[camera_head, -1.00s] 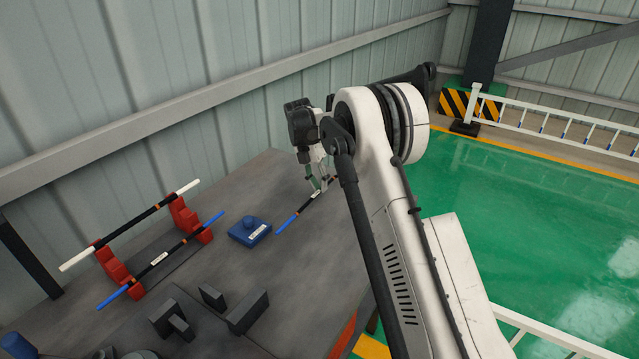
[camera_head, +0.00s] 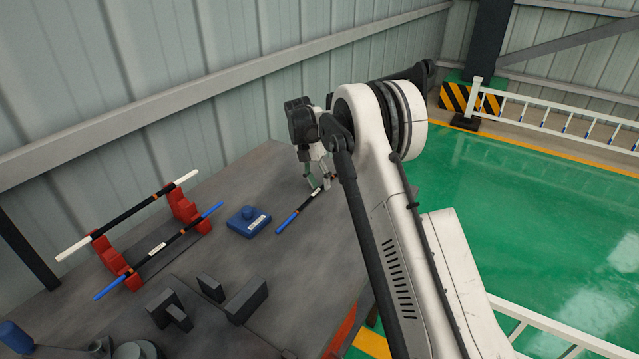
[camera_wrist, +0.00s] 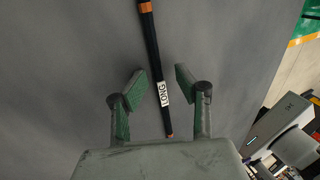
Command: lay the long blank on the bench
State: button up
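The long blank (camera_head: 291,220) is a thin dark rod with a blue end, orange bands and a white label. It lies on the grey bench (camera_head: 262,180), to the right of the blue block. In the wrist view the blank (camera_wrist: 153,50) carries a label reading LONG and runs between my fingers. My gripper (camera_head: 320,184) is low over the blank's far part. In the wrist view my gripper (camera_wrist: 160,82) is open, with a gap between the blank and each green-padded finger. The blank's far end is partly hidden by my arm in the head view.
Red stepped stands (camera_head: 184,207) at the left hold two other rods, one white-ended (camera_head: 130,213) and one blue-ended (camera_head: 160,250). Dark blocks (camera_head: 246,301) stand nearer. A corrugated wall is behind the bench.

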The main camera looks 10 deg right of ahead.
jog(key=v, duration=1.1)
jog(key=s+d+r+m+t+y, duration=0.15)
jog(key=s+r+m+t, duration=0.35)
jog(key=s+r+m, duration=1.15)
jog(key=s+f+m+t, duration=0.1)
jog(key=s+f+m, duration=0.1)
jog(key=s, duration=0.8)
jog(key=s+f+m+t, duration=0.2)
jog(key=s+m, duration=0.3)
jog(key=s, duration=0.6)
jog(key=s+f+m+t, duration=0.2)
jog(key=s+f+m, duration=0.1)
jog(key=s, duration=0.7)
jog(key=shift+s+d+f+y, duration=0.2)
jog(key=shift+d+f+y, duration=0.05)
jog(key=shift+f+y, duration=0.1)
